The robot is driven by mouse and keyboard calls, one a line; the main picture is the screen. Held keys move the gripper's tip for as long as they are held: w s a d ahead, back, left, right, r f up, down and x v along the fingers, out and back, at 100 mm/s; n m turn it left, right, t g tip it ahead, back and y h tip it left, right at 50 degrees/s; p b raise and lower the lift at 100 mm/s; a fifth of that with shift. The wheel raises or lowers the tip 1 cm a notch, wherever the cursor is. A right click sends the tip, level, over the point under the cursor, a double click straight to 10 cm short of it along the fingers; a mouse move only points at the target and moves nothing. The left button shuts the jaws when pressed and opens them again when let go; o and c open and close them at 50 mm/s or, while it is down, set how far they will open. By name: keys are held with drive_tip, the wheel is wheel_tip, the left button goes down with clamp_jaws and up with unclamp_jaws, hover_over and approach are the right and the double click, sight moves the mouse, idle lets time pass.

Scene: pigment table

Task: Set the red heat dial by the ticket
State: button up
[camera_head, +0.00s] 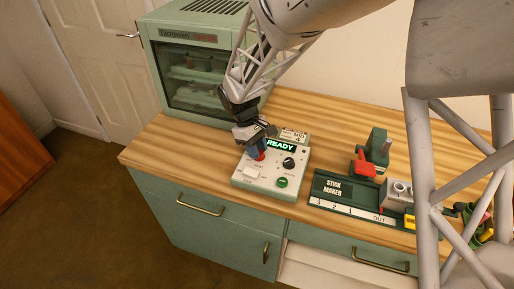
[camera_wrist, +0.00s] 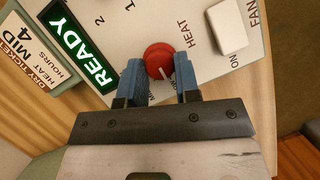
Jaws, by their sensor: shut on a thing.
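The red heat dial (camera_wrist: 158,62) sits on the pale control panel beside the word HEAT, with a white pointer line toward the lower right in the wrist view. My gripper (camera_wrist: 159,75) is shut on it, one blue finger on each side. The fingers partly hide the marks around the dial. In the head view my gripper (camera_head: 257,148) reaches down onto the dial (camera_head: 260,156) at the panel's left. The dry ticket (camera_wrist: 35,50) reads HEAT MID and HOURS 4; it stands behind the panel (camera_head: 262,187) in the head view (camera_head: 293,135).
The panel has a lit READY display (camera_wrist: 84,48), a black dial (camera_head: 289,162), a green button (camera_head: 282,182) and a white fan switch (camera_wrist: 227,27). A green drying cabinet (camera_head: 190,60) stands behind. A stick maker (camera_head: 335,187) is to the right on the wooden counter (camera_head: 185,140).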

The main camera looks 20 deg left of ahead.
drive_tip(key=shift+m, duration=0.6)
drive_tip(key=shift+g, duration=0.3)
drive_tip(key=o, duration=0.9)
drive_tip(key=shift+w, duration=0.1)
drive_tip(key=shift+v, duration=3.9)
drive_tip(key=shift+d, duration=0.1)
